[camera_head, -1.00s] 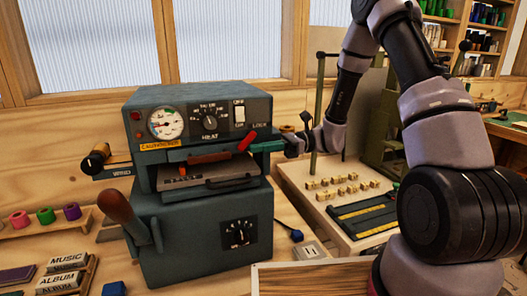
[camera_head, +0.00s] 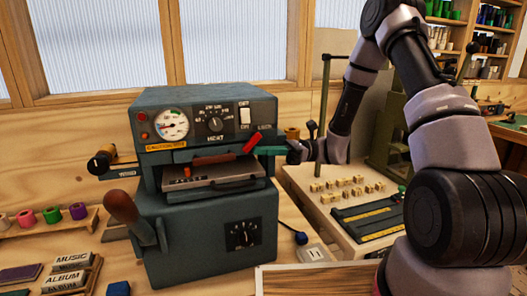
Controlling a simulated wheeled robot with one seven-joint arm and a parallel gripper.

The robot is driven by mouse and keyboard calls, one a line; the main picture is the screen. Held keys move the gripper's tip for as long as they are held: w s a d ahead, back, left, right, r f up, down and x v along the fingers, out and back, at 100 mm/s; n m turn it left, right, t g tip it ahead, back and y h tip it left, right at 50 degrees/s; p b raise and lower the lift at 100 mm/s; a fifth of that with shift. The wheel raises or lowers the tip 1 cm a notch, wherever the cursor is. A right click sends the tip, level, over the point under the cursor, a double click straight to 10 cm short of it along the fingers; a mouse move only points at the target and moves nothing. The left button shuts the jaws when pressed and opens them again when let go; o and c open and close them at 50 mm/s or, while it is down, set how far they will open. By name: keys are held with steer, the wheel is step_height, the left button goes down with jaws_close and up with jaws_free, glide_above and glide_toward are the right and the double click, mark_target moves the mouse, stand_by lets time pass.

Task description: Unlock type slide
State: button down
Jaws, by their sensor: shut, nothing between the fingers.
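The teal foil machine (camera_head: 207,236) stands on the bench left of centre. Its red lock lever (camera_head: 253,143) sits at the upper right of the front, beside the LOCK label, tilted up to the right. A reddish-brown bar (camera_head: 214,159) lies above the slide. My gripper (camera_head: 268,151) reaches in from the right, with its green fingertips shut and empty, close to the lever's lower end. I cannot tell whether they touch it.
A brown-knobbed lever (camera_head: 124,210) stands at the machine's left. A tray of type blocks and a green-black holder (camera_head: 366,218) lies to the right, under my arm. Foil rolls (camera_head: 52,215) and word blocks (camera_head: 72,263) sit at the left.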

mark_target(263, 170)
steer(key=shift+a+f+y, duration=0.1)
steer(key=shift+y, duration=0.3)
steer(key=shift+a+y, duration=0.15)
steer(key=shift+y, duration=0.25)
steer(key=shift+s+a+f, duration=0.1)
steer(key=shift+s+a, duration=0.1)
steer(key=shift+a, duration=0.35)
stand_by(1.0)
steer(key=shift+f, duration=0.1)
steer(key=shift+d+f, duration=0.2)
steer(key=shift+f, duration=0.15)
steer(key=f, duration=0.1)
steer(key=d, duration=0.1)
steer(key=f, duration=0.1)
steer(key=shift+w+d+f, duration=0.15)
steer(key=shift+w+f, duration=0.1)
steer(key=shift+f, duration=0.05)
steer(key=v, duration=1)
steer(key=shift+f, duration=0.25)
steer(key=shift+r, duration=0.1)
